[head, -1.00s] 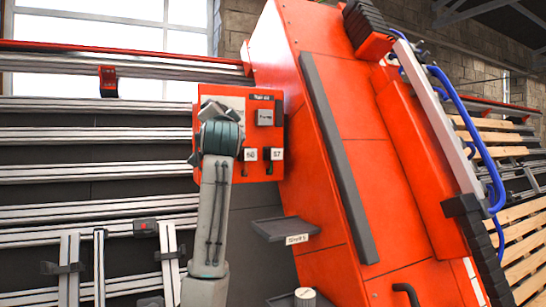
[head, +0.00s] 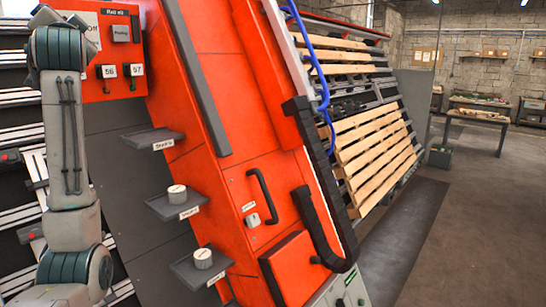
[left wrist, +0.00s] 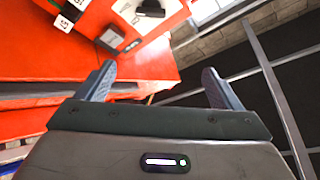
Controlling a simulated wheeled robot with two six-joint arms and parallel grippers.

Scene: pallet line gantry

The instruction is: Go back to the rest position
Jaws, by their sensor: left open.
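My left arm stands upright at the left of the head view, its wrist in front of the red control panel (head: 112,50). Its fingers do not show there. In the left wrist view my left gripper (left wrist: 160,84) is open, its two fingers wide apart with nothing between them. The orange-red panel surface (left wrist: 150,60) lies beyond the fingers, at the upper left of that view. My right gripper is in neither view.
The tall orange-red gantry housing (head: 200,90) fills the middle. Small grey shelves (head: 150,137) jut out to its left, two holding white-topped knobs or cylinders (head: 177,193). Wooden pallet slats (head: 375,150) lean behind it. Open floor (head: 440,250) lies to the right, with workbenches (head: 480,113) at the back.

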